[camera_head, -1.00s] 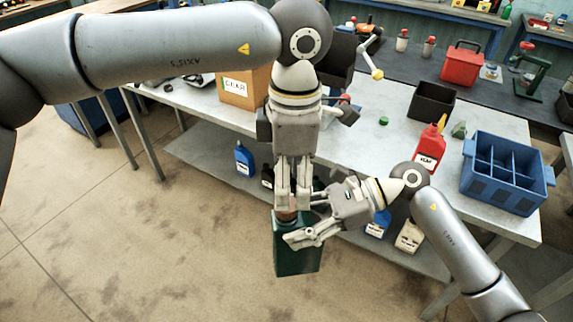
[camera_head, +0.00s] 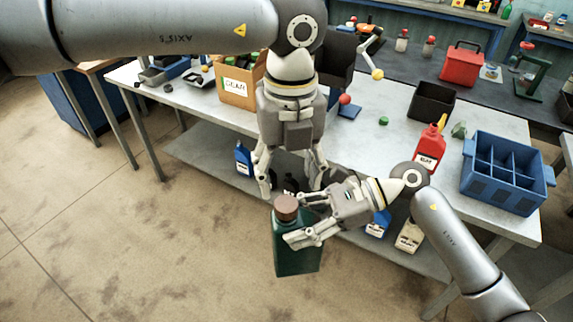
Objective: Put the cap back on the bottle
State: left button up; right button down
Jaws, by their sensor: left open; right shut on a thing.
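The dark green bottle (camera_head: 296,255) is upright in front of the table, held in the air by my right gripper (camera_head: 299,222), whose fingers are shut around its upper part. A brown cap (camera_head: 286,204) sits on top of the bottle's neck; I cannot tell how tight it is. My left gripper (camera_head: 292,188) is open, pointing down, just above and behind the cap, with its fingers spread and nothing between them. The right gripper's fingers hide part of the bottle's upper side.
A blue divided crate (camera_head: 484,193), a red bottle (camera_head: 428,150), a black bin (camera_head: 432,101) and a small green cap (camera_head: 384,120) stand on the table (camera_head: 375,150). A cardboard box (camera_head: 237,90) is at left. Several bottles, one blue (camera_head: 243,158), are on the lower shelf.

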aim_at(286, 203)
pick_arm(q)
jog(key=n, duration=0.5)
jog(key=shift+w+a+r, duration=0.1)
jog(key=shift+r, duration=0.1)
jog(key=n, duration=0.4)
jog(key=shift+w+r, duration=0.1)
jog(key=shift+r, duration=0.05)
jog(key=shift+f, duration=4)
